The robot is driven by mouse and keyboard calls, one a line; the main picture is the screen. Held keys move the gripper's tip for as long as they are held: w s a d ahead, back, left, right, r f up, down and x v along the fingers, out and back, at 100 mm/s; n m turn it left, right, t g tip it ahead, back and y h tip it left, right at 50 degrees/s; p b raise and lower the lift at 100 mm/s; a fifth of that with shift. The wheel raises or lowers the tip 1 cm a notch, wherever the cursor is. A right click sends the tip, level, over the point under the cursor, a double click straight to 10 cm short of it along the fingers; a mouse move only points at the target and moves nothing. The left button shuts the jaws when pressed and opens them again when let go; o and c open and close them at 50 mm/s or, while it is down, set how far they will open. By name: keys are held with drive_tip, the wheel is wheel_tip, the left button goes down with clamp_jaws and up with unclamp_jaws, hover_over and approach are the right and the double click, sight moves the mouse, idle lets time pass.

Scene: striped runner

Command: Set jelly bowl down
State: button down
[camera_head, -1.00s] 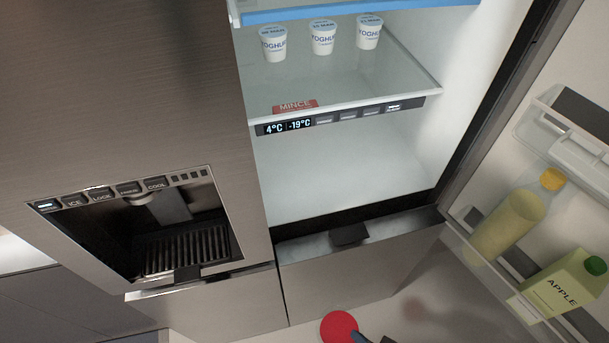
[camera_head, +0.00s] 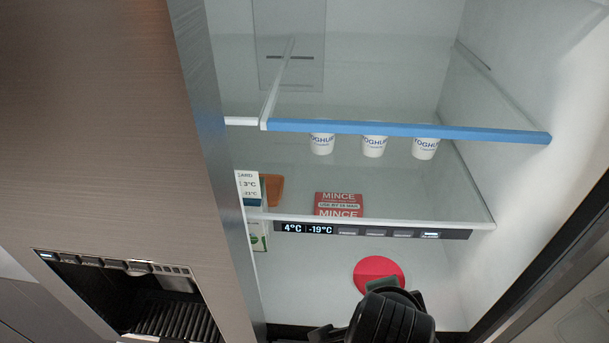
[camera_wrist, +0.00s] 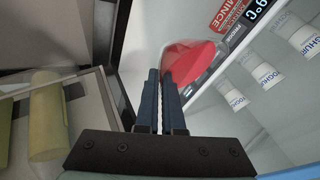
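The jelly bowl, a round bowl with a red top, shows in the head view (camera_head: 376,270) in the fridge's lowest open compartment (camera_head: 445,285), below the display strip. Whether it touches the compartment floor cannot be told. In the wrist view the red bowl (camera_wrist: 196,66) lies just beyond the fingertips. My gripper (camera_wrist: 161,75) has its two dark blue fingers close together, with the near edge of the bowl between their tips.
The right fridge wall and open door bound the space. Clear room lies right of the bowl.

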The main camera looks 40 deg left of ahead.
drive_tip(key=r+m, duration=0.1)
drive_tip(key=r, duration=0.1)
drive_tip(key=r+m+h, duration=0.1)
drive_tip(key=r, duration=0.1)
drive_tip(key=a+r+m+h, duration=0.1)
drive_tip(key=r, duration=0.1)
drive_tip(key=shift+s+r, duration=0.3)
drive_tip(key=shift+r, duration=0.1)
drive_tip(key=shift+w+a+f+p, duration=0.6)
drive_tip(key=shift+w+a+p, duration=0.85)
drive_tip(key=shift+w, duration=1)
drive_tip(key=shift+w+a+f+p, duration=0.55)
drive_tip(key=shift+w+a+p, duration=0.4)
drive_tip(key=shift+w+a, duration=1.2)
drive_tip(key=shift+w+a+f+p, duration=0.6)
drive_tip(key=shift+w+a+p, duration=0.7)
drive_tip(key=shift+w, duration=1.4)
drive_tip(key=c, duration=1)
unclamp_jaws()
drive_tip(key=shift+f, duration=0.15)
drive_tip(key=b+v, duration=0.3)
drive_tip(key=v, duration=0.9)
drive_tip(key=shift+a, duration=0.1)
